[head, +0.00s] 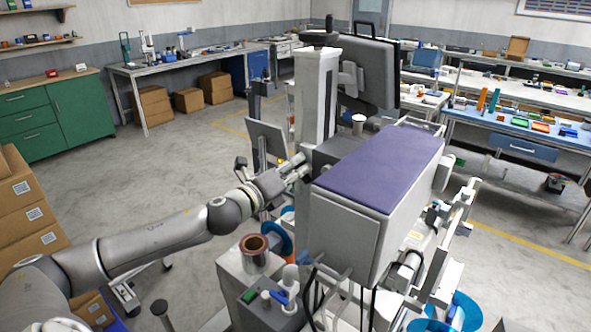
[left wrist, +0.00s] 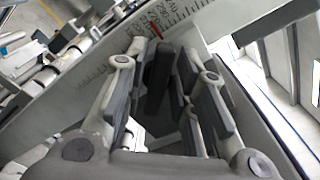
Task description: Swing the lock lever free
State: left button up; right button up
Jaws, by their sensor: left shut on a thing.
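My left gripper (head: 296,167) reaches in from the left to the pale upright column (head: 317,100) of the machine. In the left wrist view its two fingers (left wrist: 166,84) stand on either side of a dark, narrow upright piece, which looks like the lock lever (left wrist: 158,68). The gripper is shut on it. The lever stands close against a graduated scale (left wrist: 185,22) with a red mark. In the head view the lever is hidden by the gripper and column. My right gripper is out of view.
A large machine body with a purple top (head: 378,170) stands just right of the gripper. A dark monitor (head: 362,72) rises behind the column. A copper-coloured reel (head: 256,252) and blue discs (head: 279,238) sit below the arm. The floor to the left is mostly open.

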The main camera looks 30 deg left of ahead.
pick_arm(q)
jog(key=n, duration=0.4)
jog(key=shift+a+f+n, duration=0.15)
jog(key=shift+f+n, duration=0.05)
jog(key=shift+n, duration=0.1)
jog(key=shift+f+n+p, duration=0.2)
jog(key=shift+n+p, duration=0.4)
jog(key=shift+n, duration=1.6)
jog(key=o, duration=0.8)
jog(key=shift+c, duration=0.2)
jog(key=shift+a, duration=0.1)
jog(key=s, duration=1.2)
jog(key=shift+a, duration=0.45)
